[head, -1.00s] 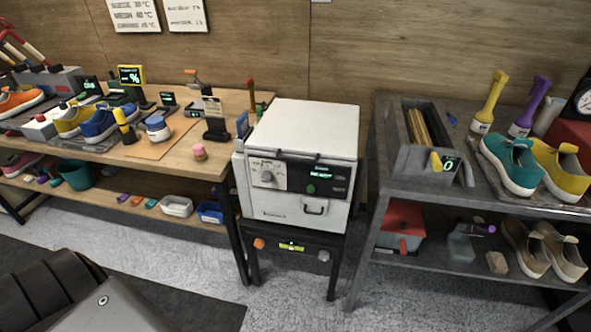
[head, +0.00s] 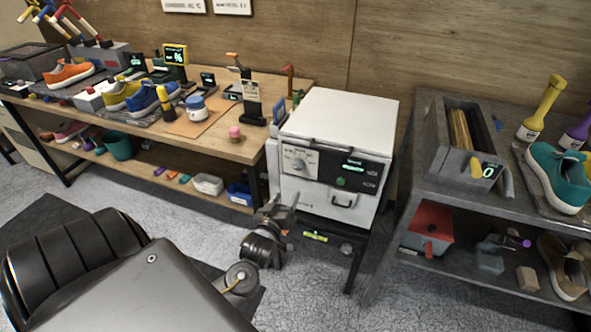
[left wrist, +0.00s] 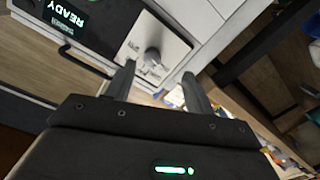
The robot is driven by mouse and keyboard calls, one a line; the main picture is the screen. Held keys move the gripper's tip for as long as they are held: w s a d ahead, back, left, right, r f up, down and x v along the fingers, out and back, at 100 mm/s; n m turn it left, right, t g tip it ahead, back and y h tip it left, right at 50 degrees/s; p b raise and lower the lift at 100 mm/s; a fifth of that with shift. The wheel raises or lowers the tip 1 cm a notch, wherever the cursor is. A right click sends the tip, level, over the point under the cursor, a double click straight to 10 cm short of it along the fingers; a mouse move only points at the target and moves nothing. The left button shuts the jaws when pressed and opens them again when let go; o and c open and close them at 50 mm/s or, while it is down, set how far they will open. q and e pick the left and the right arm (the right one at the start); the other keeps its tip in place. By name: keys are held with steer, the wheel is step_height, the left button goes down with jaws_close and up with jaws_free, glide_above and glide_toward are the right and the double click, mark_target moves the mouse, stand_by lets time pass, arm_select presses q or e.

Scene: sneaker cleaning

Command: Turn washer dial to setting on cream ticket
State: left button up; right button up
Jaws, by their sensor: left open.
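The white washer (head: 345,115) stands on a dark stand between the two benches. Its grey dial (head: 299,163) is on the pale panel at the front left, and its pointer setting is too small to read. In the left wrist view the dial (left wrist: 152,55) shows just beyond the fingertips, near a display reading READY (left wrist: 66,18). My left gripper (head: 284,203) is open and empty, below and in front of the dial, apart from it; its two fingers also show in the left wrist view (left wrist: 158,76). A cream ticket (head: 250,88) appears to be on a black holder; its writing is unreadable.
The wooden bench (head: 225,148) at left holds shoes, a jar (head: 196,107) and a pink item (head: 235,133). The grey bench (head: 440,190) at right holds a grey bin (head: 440,140) and a teal shoe (head: 556,175). The washer's handle (head: 343,201) is right of my gripper.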

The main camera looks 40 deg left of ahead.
mark_target(297, 168)
arm_select(q)
steer(key=shift+n+t, duration=0.3)
steer(key=w+a+r, duration=0.1)
steer(key=w, duration=0.1)
steer(key=w+a, duration=0.1)
steer(key=w, duration=0.2)
steer(key=w+a+r+p, duration=0.1)
steer(key=w, duration=0.2)
steer(key=shift+w+a+r, duration=0.25)
steer(key=shift+a+r, duration=0.05)
steer(key=shift+r, duration=0.05)
steer(key=shift+x, duration=0.85)
steer(key=c, duration=1)
